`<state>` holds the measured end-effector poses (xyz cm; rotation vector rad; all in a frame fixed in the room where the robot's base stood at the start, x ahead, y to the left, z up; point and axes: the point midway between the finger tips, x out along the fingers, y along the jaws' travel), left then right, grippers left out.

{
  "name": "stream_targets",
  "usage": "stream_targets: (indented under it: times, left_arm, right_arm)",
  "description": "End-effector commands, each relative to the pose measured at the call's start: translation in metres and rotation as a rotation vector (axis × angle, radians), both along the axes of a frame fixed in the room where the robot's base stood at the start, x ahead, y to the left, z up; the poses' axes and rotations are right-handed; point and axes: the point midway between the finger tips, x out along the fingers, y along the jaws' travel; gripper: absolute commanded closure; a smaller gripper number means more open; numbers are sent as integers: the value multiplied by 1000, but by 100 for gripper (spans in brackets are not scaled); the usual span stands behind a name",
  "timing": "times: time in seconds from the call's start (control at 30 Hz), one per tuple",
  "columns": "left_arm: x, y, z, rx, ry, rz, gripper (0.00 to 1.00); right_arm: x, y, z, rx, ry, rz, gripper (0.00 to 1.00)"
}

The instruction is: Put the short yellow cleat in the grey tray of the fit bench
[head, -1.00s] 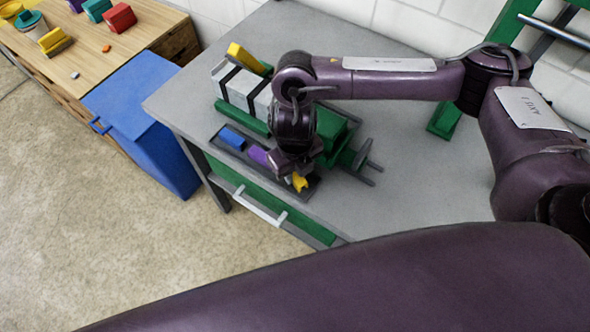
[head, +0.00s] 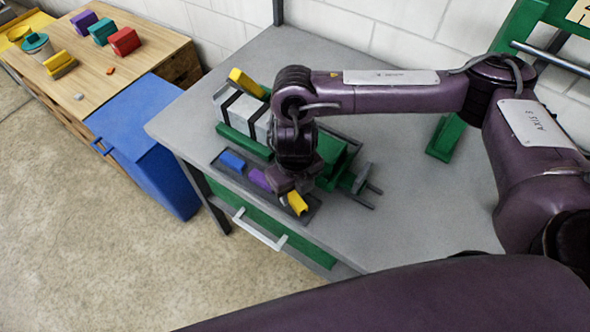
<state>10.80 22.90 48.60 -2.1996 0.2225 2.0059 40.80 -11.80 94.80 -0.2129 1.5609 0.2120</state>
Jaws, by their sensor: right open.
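A short yellow cleat (head: 297,203) is at the right end of the narrow dark grey tray (head: 314,204) on the fit bench. It looks to lie in the tray, beside a purple piece (head: 260,179) and a blue piece (head: 232,160). My right gripper (head: 288,195) is open, pointing down just over the tray by the yellow cleat. Its fingertips are small and partly hidden by the wrist, so I cannot tell whether they touch the cleat. My left gripper is not in view.
A green fixture with a strapped grey block (head: 238,110) and a yellow piece (head: 246,83) stands behind the tray. A blue cabinet (head: 150,135) and a wooden bench (head: 110,77) with coloured blocks are at left. The bench top's right side is clear.

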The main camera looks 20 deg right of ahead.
Motion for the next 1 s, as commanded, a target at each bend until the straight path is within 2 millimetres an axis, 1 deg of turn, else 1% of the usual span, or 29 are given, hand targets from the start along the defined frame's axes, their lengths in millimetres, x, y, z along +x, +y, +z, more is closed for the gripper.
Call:
stream_targets:
  times: [0.03,0.2,0.4,0.5,0.7,1.0]
  left_arm:
    - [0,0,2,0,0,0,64]
    - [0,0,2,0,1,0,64]
    - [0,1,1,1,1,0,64]
    - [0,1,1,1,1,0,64]
    - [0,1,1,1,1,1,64]
    - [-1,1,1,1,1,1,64]
  right_arm:
    - [2,0,12,-1,-9,2,56]
    - [2,0,46,-1,-8,2,56]
    - [1,0,77,-2,-6,1,56]
    - [1,0,87,0,-3,0,56]
    - [0,0,96,-1,0,-2,56]
    - [0,0,96,0,1,-1,56]
